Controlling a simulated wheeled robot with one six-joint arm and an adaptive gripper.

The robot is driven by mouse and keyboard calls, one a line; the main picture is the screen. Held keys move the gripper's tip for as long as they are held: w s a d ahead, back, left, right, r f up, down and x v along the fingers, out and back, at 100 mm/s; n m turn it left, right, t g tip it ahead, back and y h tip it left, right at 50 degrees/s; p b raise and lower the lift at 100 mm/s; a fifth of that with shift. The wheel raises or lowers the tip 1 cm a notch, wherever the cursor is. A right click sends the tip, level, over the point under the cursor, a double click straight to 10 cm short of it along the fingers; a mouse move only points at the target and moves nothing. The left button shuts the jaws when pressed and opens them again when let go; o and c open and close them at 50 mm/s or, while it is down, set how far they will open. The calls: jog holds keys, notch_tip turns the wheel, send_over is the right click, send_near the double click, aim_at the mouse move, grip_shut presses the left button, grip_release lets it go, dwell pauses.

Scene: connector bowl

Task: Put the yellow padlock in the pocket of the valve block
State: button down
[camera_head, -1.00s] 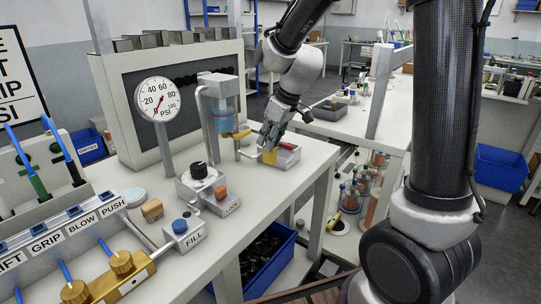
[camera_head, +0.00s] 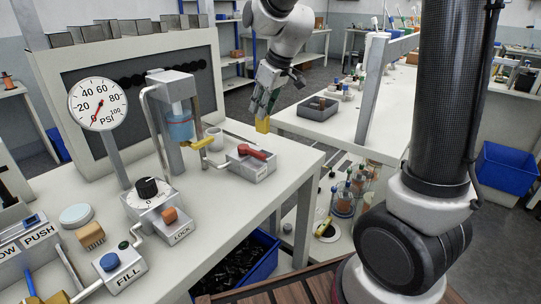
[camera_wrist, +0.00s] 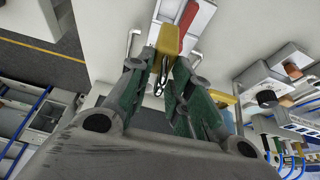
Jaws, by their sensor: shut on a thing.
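The yellow padlock (camera_head: 263,125) is in my gripper (camera_head: 265,105), above and a little behind the valve block in the head view. In the wrist view the padlock (camera_wrist: 171,42) sits between the two green-padded fingers of my gripper (camera_wrist: 158,72), with its metal shackle toward the palm. The valve block (camera_head: 249,172) is a pale block with a red lever on top, at the right end of the bench. The block also shows in the wrist view (camera_wrist: 202,17), partly behind the padlock. I cannot make out its pocket.
A gap separates the two tables. A blue bin (camera_head: 262,262) is below the bench.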

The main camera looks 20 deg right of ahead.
jog(key=shift+w+d, duration=0.15)
jog(key=shift+d, duration=0.15)
notch_tip(320, 180, down, 10)
jog(key=shift+r, duration=0.1)
dwell(0.3)
jog(key=c, duration=1.3)
grip_release()
jog(key=shift+f, duration=0.2)
jog(key=v, duration=1.1)
jog(key=s+d+r+m+h, duration=0.1)
jog(key=s+d, duration=0.5)
jog(key=s, duration=0.6)
jog(key=s+d+r+m+h, duration=0.1)
jog(key=s+d+r+m, duration=0.2)
jog(key=s, duration=0.9)
jog(key=d+m, duration=0.3)
jog(key=shift+s+d+h, duration=0.2)
jog(key=shift+s+h, duration=0.05)
jog(key=shift+h, duration=0.05)
